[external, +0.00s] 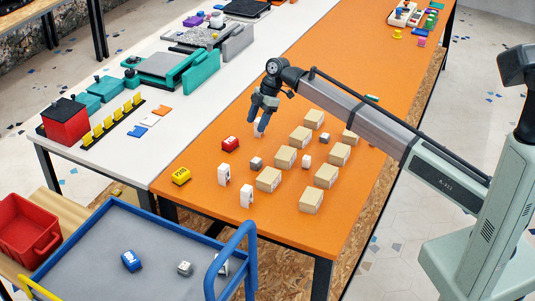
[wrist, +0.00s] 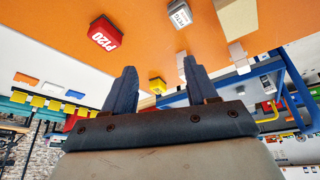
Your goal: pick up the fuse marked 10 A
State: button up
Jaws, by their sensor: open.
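I cannot read a 10 A mark on anything. A red block (external: 230,144) with white lettering also shows in the wrist view (wrist: 104,33). A yellow block (external: 180,176) lies near the table's left edge.
Several cardboard boxes (external: 268,180) stand right of my gripper, with small grey (external: 256,163) and white cubes among them. A blue-framed cart (external: 95,250) at the front holds a blue block (external: 131,260) and a grey cube (external: 184,267). A white table (external: 115,165) adjoins on the left.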

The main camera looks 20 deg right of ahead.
jog(key=w+d+r+m+t+h, duration=0.1)
jog(key=w+d+m, duration=0.15)
jog(key=d, duration=1.25)
jog(key=w+d+r+m+t, duration=0.1)
jog(key=w+d+m, duration=0.15)
jog(key=d, duration=1.25)
jog(key=s+d+f+m+h, duration=0.1)
jog(key=s+d+m, duration=0.35)
jog(key=m, duration=0.45)
jog(key=s+d+m+g+h, duration=0.1)
jog(key=s+d+m, duration=0.3)
jog(key=m, duration=0.5)
jog(key=s+d+f+m+h, duration=0.1)
jog(key=s+d+m+h, duration=0.15)
jog(key=d+m, duration=0.45)
jog(key=shift+m+y, duration=0.45)
jog(key=shift+m, duration=0.35)
jog(key=f, duration=0.8)
jog(key=shift+a+f, duration=0.25)
jog(key=shift+a, duration=0.1)
jog(key=shift+w+a+f, duration=0.15)
jog(key=shift+f, duration=2.55)
jog(key=shift+c, duration=0.3)
